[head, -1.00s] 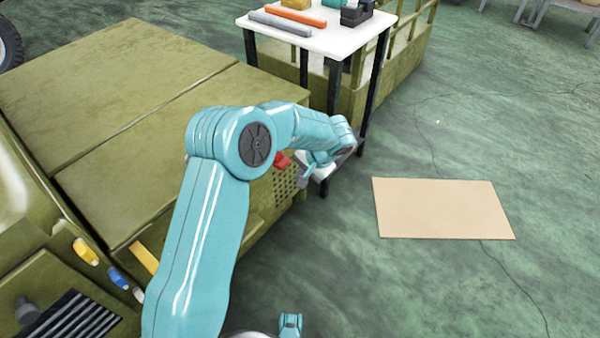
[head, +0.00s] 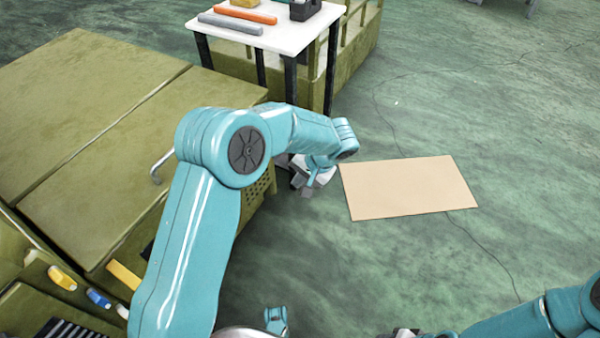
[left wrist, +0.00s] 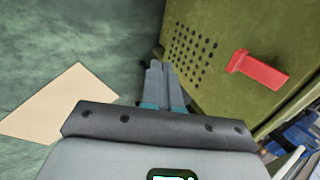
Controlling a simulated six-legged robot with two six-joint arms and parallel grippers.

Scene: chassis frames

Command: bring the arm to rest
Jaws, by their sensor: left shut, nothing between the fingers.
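My left arm, teal, comes up from the bottom left of the head view and bends over at its elbow. Its gripper (head: 301,188) hangs beside the olive chassis body (head: 75,100), partly hidden by the wrist. In the left wrist view the fingers of the left gripper (left wrist: 159,70) are together with nothing between them. They are near a perforated olive panel (left wrist: 195,50). My right arm shows at the bottom right of the head view; a dark piece at the lower edge (head: 405,333) may be its gripper, mostly cut off.
A red handle (left wrist: 260,70) sticks out from the olive panel. A white-topped table (head: 265,38) holding orange and grey bars stands behind the left arm. A tan sheet (head: 408,188) lies on the green floor to the right. The floor around it is clear.

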